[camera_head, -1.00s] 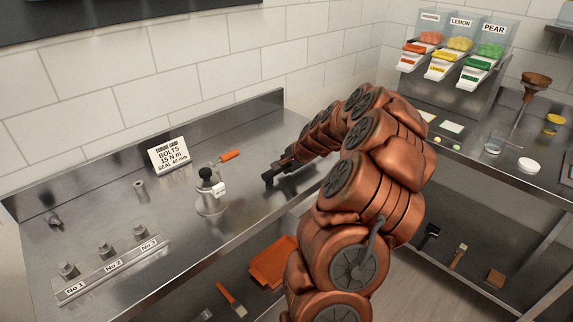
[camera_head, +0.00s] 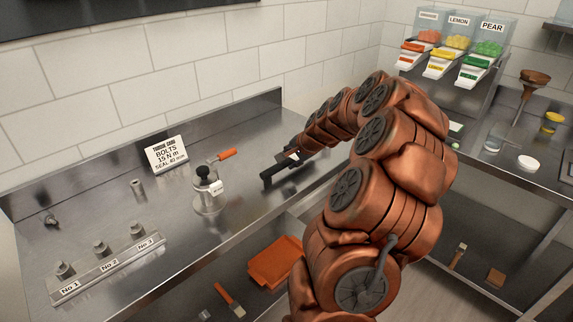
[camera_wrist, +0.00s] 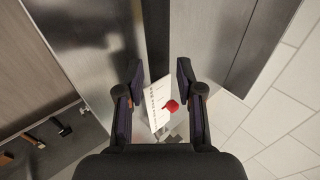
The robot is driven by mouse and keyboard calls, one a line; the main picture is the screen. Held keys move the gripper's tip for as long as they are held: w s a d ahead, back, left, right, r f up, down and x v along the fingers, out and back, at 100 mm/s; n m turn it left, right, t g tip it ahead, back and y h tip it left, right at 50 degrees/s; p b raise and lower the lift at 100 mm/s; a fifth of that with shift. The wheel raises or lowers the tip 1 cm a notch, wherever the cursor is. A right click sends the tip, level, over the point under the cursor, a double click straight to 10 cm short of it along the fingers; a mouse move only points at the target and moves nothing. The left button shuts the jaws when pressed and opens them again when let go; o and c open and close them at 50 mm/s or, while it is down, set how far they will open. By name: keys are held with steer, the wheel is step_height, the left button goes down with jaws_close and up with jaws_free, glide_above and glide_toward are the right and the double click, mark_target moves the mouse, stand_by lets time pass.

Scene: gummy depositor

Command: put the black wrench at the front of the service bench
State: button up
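I cannot make out the black wrench in either view. My gripper (camera_head: 266,180) is over the right part of the steel service bench (camera_head: 120,215), its dark fingers pointing left in the head view. In the wrist view my gripper (camera_wrist: 158,78) has its two dark fingers apart. A white card with print and a red spot (camera_wrist: 154,98) shows between them. I cannot tell how far beyond the fingers it is, and neither finger clearly touches it. My arm hides the bench's right end.
On the bench are an orange-handled tool (camera_head: 227,154), a black-knobbed fixture (camera_head: 207,190), a torque card (camera_head: 166,154) and a numbered bolt rack (camera_head: 110,265). An orange tray (camera_head: 276,264) lies below. Candy dispensers (camera_head: 455,50) stand at the back right. The bench's front middle looks clear.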

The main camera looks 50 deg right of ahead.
steer(key=d+b+v, duration=0.1)
steer(key=b+v, duration=0.1)
steer(key=v, duration=0.5)
steer(key=s+a+n+g+y, duration=0.2)
steer(key=a+n, duration=0.3)
steer(key=a, duration=1)
steer(key=s+a+n+g+y, duration=0.15)
steer(key=a+n, duration=0.35)
steer(key=a, duration=0.9)
steer(key=s+a+f+n+g, duration=0.1)
steer(key=s+a+n+g, duration=0.1)
steer(key=s, duration=0.5)
steer(key=s+a+f+n+g+h, duration=0.1)
steer(key=s+a+f+n+g, duration=0.1)
steer(key=s+a, duration=0.3)
steer(key=s+a+f+n+g+h, duration=0.1)
steer(key=s+a+n, duration=0.3)
steer(key=s, duration=0.7)
steer(key=shift+a+f+n+g, duration=0.15)
steer(key=shift+a+n+g, duration=0.15)
steer(key=shift+g, duration=0.35)
steer(key=shift+s, duration=0.1)
steer(key=shift+r+p, duration=0.3)
steer(key=shift+p, duration=0.1)
